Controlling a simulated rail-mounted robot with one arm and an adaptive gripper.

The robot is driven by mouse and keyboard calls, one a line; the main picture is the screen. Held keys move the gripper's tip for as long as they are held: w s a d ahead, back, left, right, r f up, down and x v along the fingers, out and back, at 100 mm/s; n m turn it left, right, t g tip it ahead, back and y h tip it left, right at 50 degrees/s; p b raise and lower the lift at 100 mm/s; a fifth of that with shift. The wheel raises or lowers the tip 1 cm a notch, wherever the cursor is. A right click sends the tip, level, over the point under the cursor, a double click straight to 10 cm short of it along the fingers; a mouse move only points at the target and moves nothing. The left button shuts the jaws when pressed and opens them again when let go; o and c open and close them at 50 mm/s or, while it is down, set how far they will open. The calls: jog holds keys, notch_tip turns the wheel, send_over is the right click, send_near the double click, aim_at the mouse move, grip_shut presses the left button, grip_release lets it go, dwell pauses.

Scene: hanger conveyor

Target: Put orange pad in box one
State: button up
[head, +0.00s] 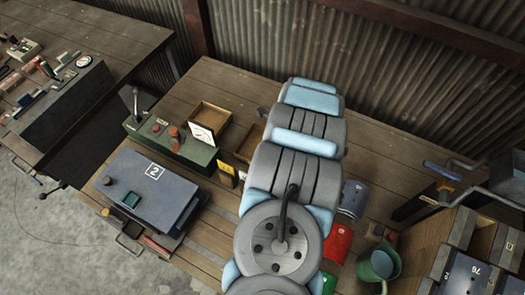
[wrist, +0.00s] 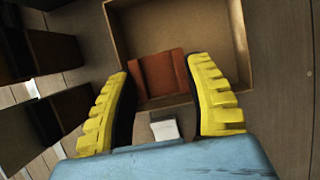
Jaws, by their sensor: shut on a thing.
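In the wrist view, my gripper (wrist: 160,80) has its two yellow fingers closed on the orange pad (wrist: 163,68), a reddish-brown rectangle with a crease. The pad is at the fingertips, over an open wooden box (wrist: 240,45). I cannot tell whether it touches the box floor, and no number shows on this box. In the head view my arm hides the gripper and pad. Two shallow open wooden boxes show there, one behind the green unit (head: 208,119) and one partly behind my arm (head: 244,146). I cannot tell for certain which one is under the gripper.
A blue-grey case marked 2 (head: 147,196) and a green control unit (head: 170,143) with a dial stand left of my arm. A green mug (head: 380,264), a red item (head: 337,243) and a crate of blocks (head: 465,270) are on the right. Corrugated wall stands behind.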

jog(key=f, duration=0.1)
jog(key=w+f+b, duration=0.2)
jog(key=shift+w+a+f, duration=0.1)
jog(key=shift+a, duration=0.2)
jog(key=shift+w+f+b, duration=0.15)
jog(key=shift+w+b, duration=0.2)
jog(key=shift+w+a+f+b, duration=0.1)
jog(key=shift+w+f+b, duration=0.2)
jog(key=shift+f+b, duration=0.8)
jog(key=shift+f, duration=0.75)
jog(key=shift+f, duration=0.1)
jog(key=o, duration=1)
jog(key=shift+o, duration=0.2)
